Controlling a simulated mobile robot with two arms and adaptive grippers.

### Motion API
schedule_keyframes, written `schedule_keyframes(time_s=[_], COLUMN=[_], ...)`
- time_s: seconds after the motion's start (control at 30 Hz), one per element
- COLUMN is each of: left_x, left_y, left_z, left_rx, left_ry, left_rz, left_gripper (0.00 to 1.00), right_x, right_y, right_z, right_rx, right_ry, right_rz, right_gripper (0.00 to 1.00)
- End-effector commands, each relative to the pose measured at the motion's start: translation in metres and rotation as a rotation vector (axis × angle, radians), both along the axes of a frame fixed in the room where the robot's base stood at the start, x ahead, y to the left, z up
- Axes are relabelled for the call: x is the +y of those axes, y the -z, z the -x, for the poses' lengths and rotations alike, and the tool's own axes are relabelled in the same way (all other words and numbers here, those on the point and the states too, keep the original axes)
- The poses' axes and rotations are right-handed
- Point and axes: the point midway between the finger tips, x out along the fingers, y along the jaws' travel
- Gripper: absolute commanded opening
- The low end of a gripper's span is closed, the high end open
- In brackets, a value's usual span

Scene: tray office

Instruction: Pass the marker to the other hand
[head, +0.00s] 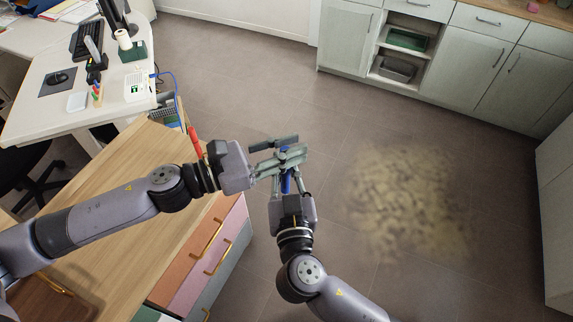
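A blue marker (286,184) shows as a short upright strip between the two grippers, out over the floor. My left gripper (284,155) reaches in from the left and lies across the marker's upper end. Its fingers overlap there, so its grip is unclear. My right gripper (287,178) comes up from below, with one finger on each side of the marker and a gap between them. The marker's upper part is hidden by the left gripper's fingers.
A wooden-topped cabinet (126,167) with coloured drawers stands under my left arm. A red pen-like thing (195,141) shows beside my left wrist. A white desk (35,108) with a mouse and keyboard is at upper left. Pale cabinets (460,62) line the back.

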Motion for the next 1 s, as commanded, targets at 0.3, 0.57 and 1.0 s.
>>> schedule_keyframes(time_s=[0.3,0.57,1.0], left_x=[0.000,0.004,0.053], left_y=[0.000,0.001,0.002], left_z=[0.000,0.001,0.026], left_rx=[0.000,0.001,0.004], left_ry=[-0.001,-0.002,-0.003], left_rz=[-0.001,0.000,-0.002], left_gripper=[0.38,0.38,0.38], right_x=[-0.001,-0.002,-0.002], right_y=[0.000,0.000,0.000], right_z=[-0.001,-0.001,-0.001], right_rx=[0.000,0.000,0.000], right_ry=[0.004,0.004,0.004], right_rz=[0.001,0.001,0.001], right_gripper=[0.00,0.00,0.00])
